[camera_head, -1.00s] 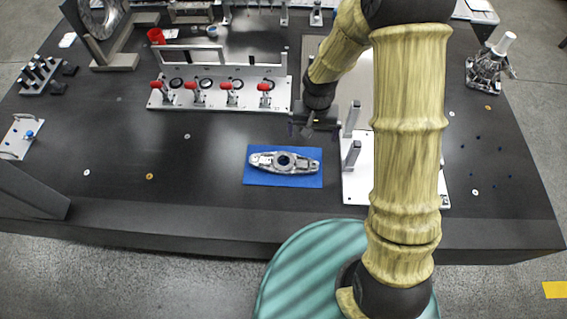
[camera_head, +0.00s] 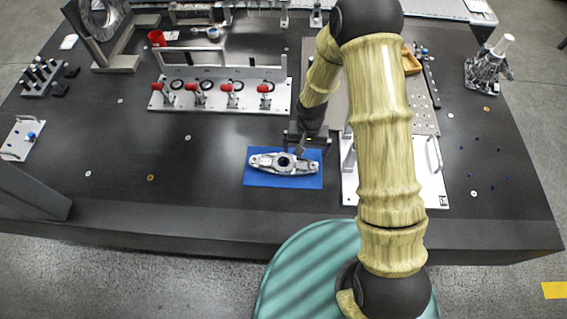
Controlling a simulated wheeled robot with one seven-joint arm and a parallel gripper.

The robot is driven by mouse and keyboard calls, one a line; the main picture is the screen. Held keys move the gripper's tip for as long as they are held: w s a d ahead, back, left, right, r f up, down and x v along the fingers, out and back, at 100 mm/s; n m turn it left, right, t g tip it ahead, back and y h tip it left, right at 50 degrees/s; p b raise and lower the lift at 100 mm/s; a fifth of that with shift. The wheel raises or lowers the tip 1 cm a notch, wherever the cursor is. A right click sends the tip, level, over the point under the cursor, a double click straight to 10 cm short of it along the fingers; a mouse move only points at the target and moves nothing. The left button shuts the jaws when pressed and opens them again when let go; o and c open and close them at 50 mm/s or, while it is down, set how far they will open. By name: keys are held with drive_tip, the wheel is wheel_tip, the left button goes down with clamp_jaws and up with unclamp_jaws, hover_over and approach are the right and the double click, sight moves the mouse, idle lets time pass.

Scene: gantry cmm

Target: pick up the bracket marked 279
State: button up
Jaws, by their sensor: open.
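A silver metal bracket (camera_head: 270,161) with a dark round hole in its middle lies flat on a blue mat (camera_head: 283,181) near the table's front edge. No number can be read on it at this size. My gripper (camera_head: 300,148) is open, just above and behind the right half of the bracket, pointing down. I cannot tell whether its fingers touch the bracket. The gripper hides a little of the bracket's rear right edge.
A white fixture plate (camera_head: 432,190) with upright posts stands right of the mat, partly behind my arm. A rack with red-handled clamps (camera_head: 220,101) stands behind. A metal-and-white part (camera_head: 488,70) is at the far right. The dark table left of the mat is mostly clear.

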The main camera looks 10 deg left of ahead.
hover_over(304, 165)
drive_tip(key=shift+s+f+p, duration=0.2)
drive_tip(key=shift+f+p, duration=0.15)
drive_tip(key=shift+f, duration=2.35)
drive_tip(key=shift+f, duration=0.1)
drive_tip(key=shift+w+f+p, duration=0.15)
drive_tip(key=shift+f+p, duration=0.7)
drive_tip(key=shift+f, duration=1.65)
drive_tip(key=c, duration=1.1)
drive_tip(key=shift+r, duration=0.1)
wheel_tip(304, 165, up, 10)
drive_tip(key=shift+f+b, duration=0.1)
drive_tip(key=shift+b, duration=0.8)
